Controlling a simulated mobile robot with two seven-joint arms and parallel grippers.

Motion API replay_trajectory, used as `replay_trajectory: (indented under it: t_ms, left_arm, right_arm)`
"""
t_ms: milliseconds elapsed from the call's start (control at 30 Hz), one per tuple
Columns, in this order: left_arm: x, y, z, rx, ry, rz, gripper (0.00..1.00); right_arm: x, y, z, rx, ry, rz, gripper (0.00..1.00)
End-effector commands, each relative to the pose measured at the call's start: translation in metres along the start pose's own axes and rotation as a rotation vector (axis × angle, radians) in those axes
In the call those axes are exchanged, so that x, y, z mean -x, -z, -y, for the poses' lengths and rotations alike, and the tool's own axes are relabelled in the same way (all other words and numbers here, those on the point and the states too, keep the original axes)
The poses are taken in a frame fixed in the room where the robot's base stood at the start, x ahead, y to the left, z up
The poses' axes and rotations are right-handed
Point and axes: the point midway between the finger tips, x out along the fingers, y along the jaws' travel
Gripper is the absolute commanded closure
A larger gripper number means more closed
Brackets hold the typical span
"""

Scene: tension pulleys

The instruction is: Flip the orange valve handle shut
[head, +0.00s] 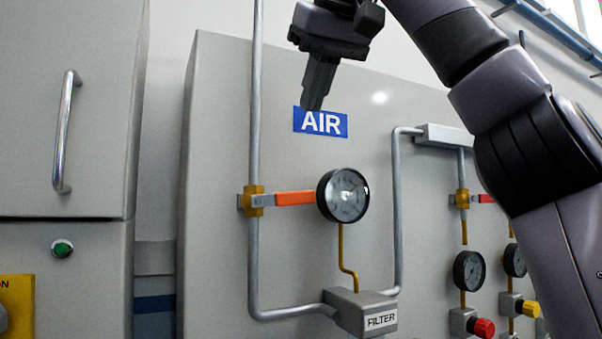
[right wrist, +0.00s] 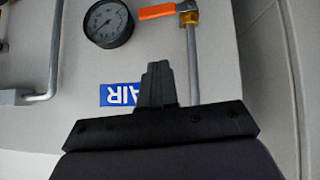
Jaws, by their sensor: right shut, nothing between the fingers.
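The orange valve handle (head: 294,198) sticks out level to the right from a brass valve body (head: 254,201) on a grey vertical pipe in the head view. Its right end meets or passes behind a round gauge (head: 342,195); I cannot tell which. The handle also shows at the top of the right wrist view (right wrist: 157,11), next to the brass valve (right wrist: 188,13). My right gripper (head: 314,104) is shut and empty, pointing down in front of the blue AIR label, above the handle and apart from it. Its closed fingers show in the right wrist view (right wrist: 158,68). My left gripper is not in view.
A filter block (head: 360,311) sits below the gauge, joined by grey pipes. A second valve with a red handle (head: 485,198) and smaller gauges (head: 468,271) are at the right, partly behind my right arm. A grey cabinet with a metal handle (head: 66,130) stands at the left.

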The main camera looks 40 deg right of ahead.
Motion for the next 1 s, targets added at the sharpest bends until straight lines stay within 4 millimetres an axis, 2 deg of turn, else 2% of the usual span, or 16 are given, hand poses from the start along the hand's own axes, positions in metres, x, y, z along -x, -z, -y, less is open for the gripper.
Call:
replay_trajectory:
  t_ms: [100, 267, 867, 1000]
  left_arm:
    - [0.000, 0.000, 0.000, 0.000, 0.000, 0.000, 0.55]
    - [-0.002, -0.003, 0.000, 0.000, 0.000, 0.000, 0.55]
    - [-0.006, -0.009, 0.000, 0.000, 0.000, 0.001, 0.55]
    - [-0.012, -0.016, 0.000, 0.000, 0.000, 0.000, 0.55]
  right_arm:
    - [0.009, -0.003, -0.008, -0.023, 0.006, -0.007, 1.00]
    - [-0.002, -0.003, -0.007, -0.022, 0.007, -0.004, 1.00]
    - [-0.093, -0.002, -0.007, -0.021, 0.008, -0.005, 1.00]
    - [-0.105, -0.016, -0.007, -0.022, 0.005, -0.009, 1.00]
